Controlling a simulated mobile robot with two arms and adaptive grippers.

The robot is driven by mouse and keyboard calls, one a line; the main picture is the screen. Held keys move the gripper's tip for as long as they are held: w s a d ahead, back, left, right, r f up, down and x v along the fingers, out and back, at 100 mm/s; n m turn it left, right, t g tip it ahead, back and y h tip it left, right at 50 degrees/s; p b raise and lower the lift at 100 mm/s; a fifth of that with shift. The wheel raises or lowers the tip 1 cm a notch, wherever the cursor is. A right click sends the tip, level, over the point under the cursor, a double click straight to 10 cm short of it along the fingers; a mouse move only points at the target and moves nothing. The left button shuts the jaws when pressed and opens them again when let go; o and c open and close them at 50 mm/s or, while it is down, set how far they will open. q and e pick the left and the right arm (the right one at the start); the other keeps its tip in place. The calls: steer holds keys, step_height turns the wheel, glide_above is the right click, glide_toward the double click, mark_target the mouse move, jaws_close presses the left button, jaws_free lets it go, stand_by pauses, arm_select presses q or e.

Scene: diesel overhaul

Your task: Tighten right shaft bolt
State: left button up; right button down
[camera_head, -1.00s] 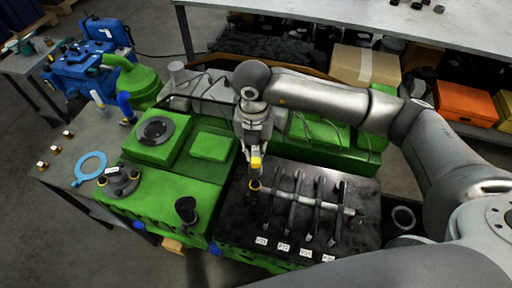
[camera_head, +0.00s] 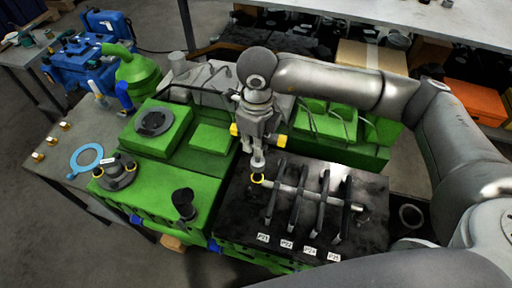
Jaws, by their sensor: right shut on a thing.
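My right gripper (camera_head: 257,136) points down over the black engine top. It is shut on a tool with yellow ends (camera_head: 279,140), which stick out on both sides of the fingers. A pale tip (camera_head: 258,163) below the fingers is just above a yellow-ringed fitting (camera_head: 257,180) at the left end of the shaft; I cannot tell if they touch. The shaft (camera_head: 338,204) runs right through several dark rocker arms, and its right end (camera_head: 357,208) is free of the gripper. The bolt itself is not clearly visible. My left gripper is not in view.
The green engine (camera_head: 163,195) fills the middle. On the grey table (camera_head: 62,172) at left lie a blue ring (camera_head: 87,157) and several brass nuts or bolts (camera_head: 50,141). A blue machine (camera_head: 80,62) stands behind at left. Shelves with boxes (camera_head: 469,98) are at back right.

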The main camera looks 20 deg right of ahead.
mark_target(255, 161)
steer(key=n+b, duration=0.3)
steer(key=f+n+b, duration=0.1)
steer(key=n+b, duration=0.2)
steer(key=shift+s+f, duration=0.1)
steer(key=shift+f, duration=0.1)
steer(key=shift+f+b, duration=1.25)
steer(key=shift+b, duration=0.2)
